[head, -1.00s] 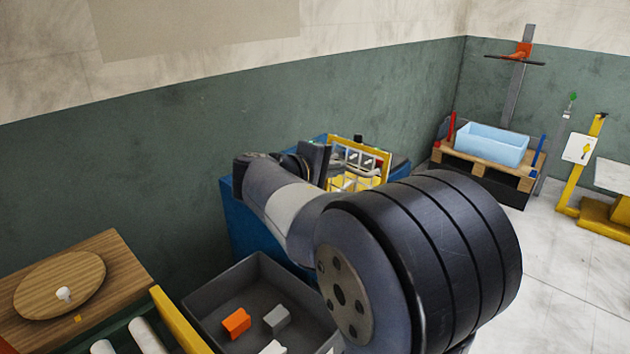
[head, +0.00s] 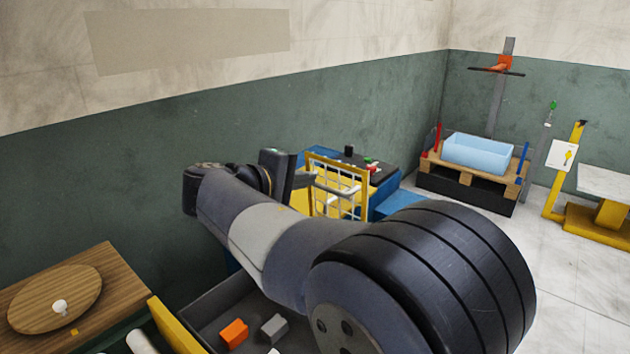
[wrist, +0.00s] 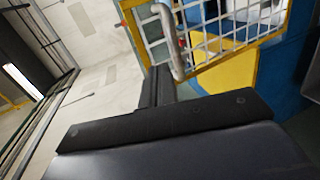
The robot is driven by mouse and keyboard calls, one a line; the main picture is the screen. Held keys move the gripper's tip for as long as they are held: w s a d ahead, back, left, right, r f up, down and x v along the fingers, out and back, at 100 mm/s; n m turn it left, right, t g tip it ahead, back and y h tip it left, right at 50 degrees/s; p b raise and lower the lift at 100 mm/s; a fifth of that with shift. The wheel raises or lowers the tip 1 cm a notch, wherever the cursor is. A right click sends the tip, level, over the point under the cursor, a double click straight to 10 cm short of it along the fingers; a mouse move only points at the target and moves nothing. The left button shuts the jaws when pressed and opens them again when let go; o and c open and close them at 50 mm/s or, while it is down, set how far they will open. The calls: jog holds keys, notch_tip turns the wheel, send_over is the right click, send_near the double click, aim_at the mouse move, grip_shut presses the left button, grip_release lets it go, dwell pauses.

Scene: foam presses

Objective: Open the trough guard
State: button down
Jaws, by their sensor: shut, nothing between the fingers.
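The trough guard (head: 338,187) is a yellow frame with a pale wire grid. It stands steeply on the blue and yellow machine in the head view, and I cannot tell how far it is open. In the wrist view the guard (wrist: 238,35) fills the upper right, with a grey bar handle (wrist: 170,42) on its near side. My gripper (head: 304,180) is at the guard's left edge, shut and empty. In the wrist view its dark fingers (wrist: 157,85) are just below the handle's lower end; I cannot tell whether they touch. My arm hides the machine's lower front.
A dark tray (head: 205,325) with orange and grey blocks lies below my arm. A wooden board (head: 110,270) is at the left. The machine's dark top (head: 372,160) carries small buttons. A pallet with a light-blue bin (head: 478,153) stands behind right; open floor lies at the right.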

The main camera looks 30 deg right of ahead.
jog(key=shift+v, duration=2.55)
jog(key=p, duration=0.1)
send_near(335, 175)
jog(key=x, duration=0.4)
jog(key=shift+s+d, duration=0.1)
jog(key=shift+d+f, duration=0.1)
jog(key=shift+d, duration=0.1)
jog(key=shift+x, duration=1.2)
jog(key=shift+a, duration=0.1)
